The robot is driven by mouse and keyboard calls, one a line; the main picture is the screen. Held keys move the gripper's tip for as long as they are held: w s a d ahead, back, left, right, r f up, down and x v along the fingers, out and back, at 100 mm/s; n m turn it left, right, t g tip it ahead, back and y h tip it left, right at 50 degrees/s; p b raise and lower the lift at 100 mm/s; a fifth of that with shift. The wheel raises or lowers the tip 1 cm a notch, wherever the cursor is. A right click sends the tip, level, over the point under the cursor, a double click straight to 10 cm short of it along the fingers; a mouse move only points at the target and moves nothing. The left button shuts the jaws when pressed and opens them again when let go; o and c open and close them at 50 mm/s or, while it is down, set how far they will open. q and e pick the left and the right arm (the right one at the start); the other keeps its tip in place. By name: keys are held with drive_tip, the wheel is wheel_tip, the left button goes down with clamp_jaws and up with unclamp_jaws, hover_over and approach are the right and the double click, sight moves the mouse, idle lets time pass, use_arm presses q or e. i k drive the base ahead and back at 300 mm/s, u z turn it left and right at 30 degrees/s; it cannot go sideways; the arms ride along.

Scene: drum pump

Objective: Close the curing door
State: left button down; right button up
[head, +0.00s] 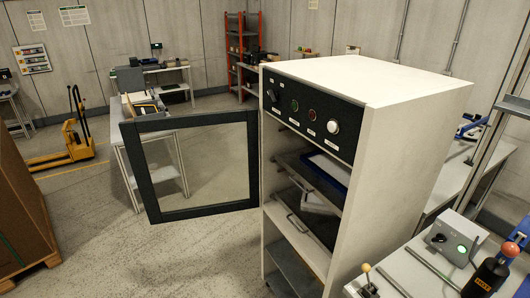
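The curing door (154,205) is a dark-framed glass panel. It stands wide open, swung out to the left of the white curing cabinet (412,150) and joined at the cabinet's front left edge. The floor shows through its glass. The cabinet front is uncovered, with shelves inside and a white and blue tray (328,170) on one of them. A black control panel (310,112) with a knob and coloured buttons sits above the opening. Neither of my grippers is in view.
A bench (410,272) with a grey box and ball-topped levers stands at the lower right. A large brown carton on a pallet (22,215) is at the left. A yellow pallet truck (72,140) and tables stand behind. The floor before the door is clear.

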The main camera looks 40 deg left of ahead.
sight(130, 130)
drive_tip(key=u, duration=0.05)
drive_tip(key=k, duration=0.5)
drive_tip(key=u, duration=2.45)
drive_tip(key=i, duration=5.25)
drive_tip(key=z, duration=4.3)
